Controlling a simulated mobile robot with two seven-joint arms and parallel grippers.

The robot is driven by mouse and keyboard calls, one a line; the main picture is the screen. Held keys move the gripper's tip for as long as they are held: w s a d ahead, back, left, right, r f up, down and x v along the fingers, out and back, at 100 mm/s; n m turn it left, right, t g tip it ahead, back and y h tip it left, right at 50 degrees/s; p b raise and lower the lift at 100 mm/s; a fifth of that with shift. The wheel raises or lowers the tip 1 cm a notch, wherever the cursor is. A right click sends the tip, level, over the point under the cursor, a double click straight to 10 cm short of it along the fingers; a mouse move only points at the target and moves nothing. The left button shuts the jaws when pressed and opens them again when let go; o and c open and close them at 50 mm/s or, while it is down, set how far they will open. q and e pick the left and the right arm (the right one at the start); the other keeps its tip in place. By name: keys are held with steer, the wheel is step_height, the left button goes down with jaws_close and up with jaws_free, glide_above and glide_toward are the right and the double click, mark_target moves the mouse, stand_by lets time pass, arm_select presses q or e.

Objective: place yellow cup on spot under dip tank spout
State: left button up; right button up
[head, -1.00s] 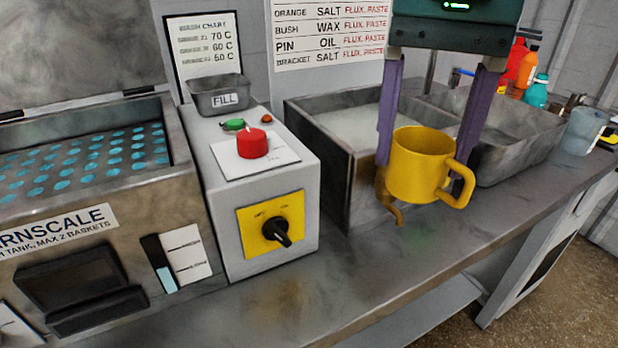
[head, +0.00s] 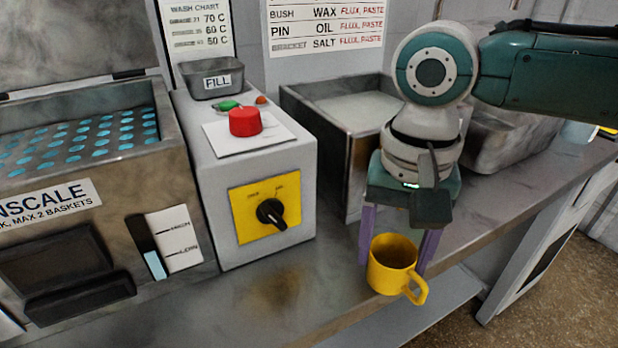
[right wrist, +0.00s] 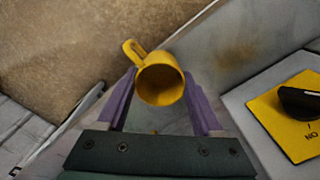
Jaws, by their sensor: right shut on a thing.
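The yellow cup (head: 393,268) is held between the purple fingers of my right gripper (head: 398,248), mouth up and handle toward the lower right. It appears over the front part of the bench; its height above the surface is hard to judge. In the right wrist view, the cup (right wrist: 160,84) sits between the fingers of the gripper (right wrist: 160,78), its handle at the upper left. The grey dip tank (head: 310,125) stands behind the gripper. Its spout and the spot under it are hidden behind my right arm and gripper. My left gripper is out of view.
A grey control box (head: 255,180) with a red button (head: 245,121) and black knob (head: 271,213) stands left of the cup. A perforated-bed machine (head: 100,190) is farther left. The bench top (head: 290,285) before the box is clear; its front edge is near the cup.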

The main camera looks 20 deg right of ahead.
steer(key=shift+f, duration=0.1)
steer(key=o, duration=1.5)
